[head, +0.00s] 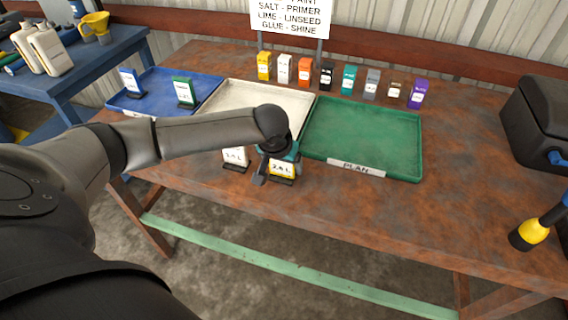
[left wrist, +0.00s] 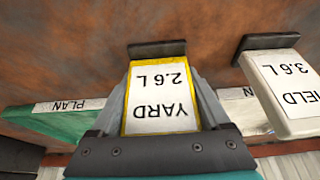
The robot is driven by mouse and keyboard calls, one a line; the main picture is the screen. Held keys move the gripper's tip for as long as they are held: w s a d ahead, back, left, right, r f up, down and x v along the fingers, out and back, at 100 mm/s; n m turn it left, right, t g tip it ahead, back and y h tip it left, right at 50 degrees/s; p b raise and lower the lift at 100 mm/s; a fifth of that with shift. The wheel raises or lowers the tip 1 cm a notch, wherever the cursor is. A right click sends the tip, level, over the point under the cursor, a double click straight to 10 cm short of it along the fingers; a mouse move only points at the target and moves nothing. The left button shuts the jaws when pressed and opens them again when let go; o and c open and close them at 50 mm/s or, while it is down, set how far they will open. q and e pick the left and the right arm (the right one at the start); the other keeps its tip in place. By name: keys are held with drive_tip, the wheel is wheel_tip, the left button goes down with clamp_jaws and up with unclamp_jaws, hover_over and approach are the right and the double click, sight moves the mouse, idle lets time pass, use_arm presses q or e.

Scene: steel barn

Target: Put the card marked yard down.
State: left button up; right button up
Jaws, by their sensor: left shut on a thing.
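The card marked yard (left wrist: 160,98) is yellow-edged with a white face reading "YARD 2.6 L" and a dark foot. My left gripper (left wrist: 168,95) is shut on it, with a finger on each side. In the head view the yard card (head: 282,170) is upright below my left gripper (head: 279,158), at the table's front edge by the cream and green trays. I cannot tell whether its foot touches the table. A white card (head: 235,156) stands to its left; the left wrist view shows that card (left wrist: 288,88) partly, ending in "IELD 3.6 L". My right gripper is out of view.
A blue tray (head: 133,103) holds a blue and a green card. The cream tray (head: 240,92) looks empty where visible; the green tray (head: 365,135), labelled PLAN, is empty. Several coloured cards stand behind. A dark case (head: 535,115) and yellow-black tool (head: 531,235) are right.

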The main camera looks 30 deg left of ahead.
use_arm(q)
drive_tip(key=o, duration=1.2)
drive_tip(key=shift+o, duration=0.2)
drive_tip(key=p+v, duration=0.3)
drive_tip(key=v, duration=0.9)
drive_tip(key=shift+r, duration=0.1)
